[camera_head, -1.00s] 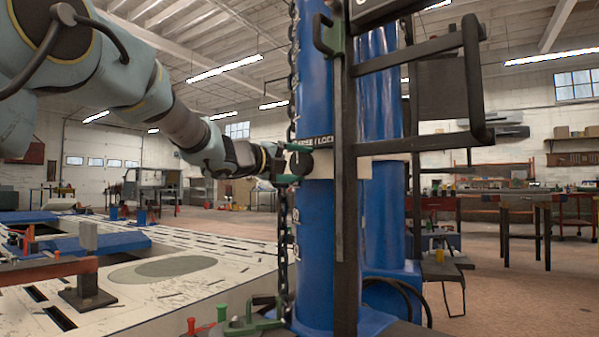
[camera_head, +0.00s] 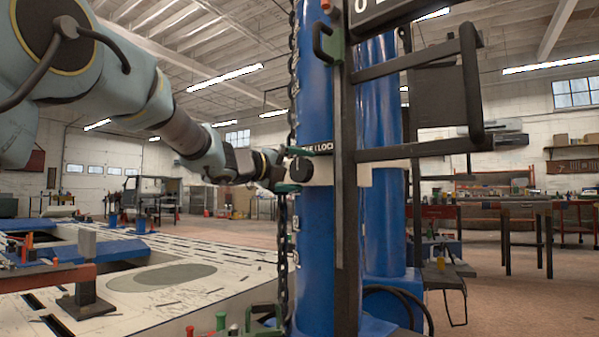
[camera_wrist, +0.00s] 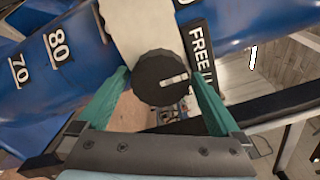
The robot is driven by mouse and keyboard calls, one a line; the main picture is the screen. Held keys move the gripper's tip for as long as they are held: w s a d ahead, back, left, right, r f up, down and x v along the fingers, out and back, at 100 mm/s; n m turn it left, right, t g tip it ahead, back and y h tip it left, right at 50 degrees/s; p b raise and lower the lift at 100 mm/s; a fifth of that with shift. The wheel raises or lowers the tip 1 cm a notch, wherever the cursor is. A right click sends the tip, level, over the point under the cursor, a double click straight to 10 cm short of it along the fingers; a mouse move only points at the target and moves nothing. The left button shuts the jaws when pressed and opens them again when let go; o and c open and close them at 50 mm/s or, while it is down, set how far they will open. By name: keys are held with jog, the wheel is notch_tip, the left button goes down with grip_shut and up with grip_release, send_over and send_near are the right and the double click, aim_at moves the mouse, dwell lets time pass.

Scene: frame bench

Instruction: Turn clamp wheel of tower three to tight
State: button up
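The clamp wheel (camera_wrist: 158,92) is a round black knob on a pale plate (camera_wrist: 140,25) fixed to a blue column. Its white mark points right in the wrist view, toward the lower end of FREE on the black label (camera_wrist: 200,50). The rest of the label is hidden by a finger. My gripper (camera_wrist: 157,75) has its green fingers on either side of the wheel, apart, with slim gaps seeming to remain. The head view shows the wheel (camera_head: 303,169) from the side, at the front blue column (camera_head: 314,240), with my gripper (camera_head: 290,170) at its left.
A black upright (camera_head: 344,240) with horizontal bars (camera_head: 420,148) stands right of the wheel. A chain (camera_head: 283,240) hangs just left of the column. A second blue column (camera_head: 385,220) stands behind. A slotted pale table (camera_head: 170,285) lies left.

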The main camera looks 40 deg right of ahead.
jog(key=shift+a, duration=0.1)
jog(key=a, duration=1)
jog(key=shift+s+a+p, duration=0.25)
jog(key=shift+a+p, duration=0.05)
jog(key=shift+p, duration=0.05)
jog(key=shift+w, duration=0.1)
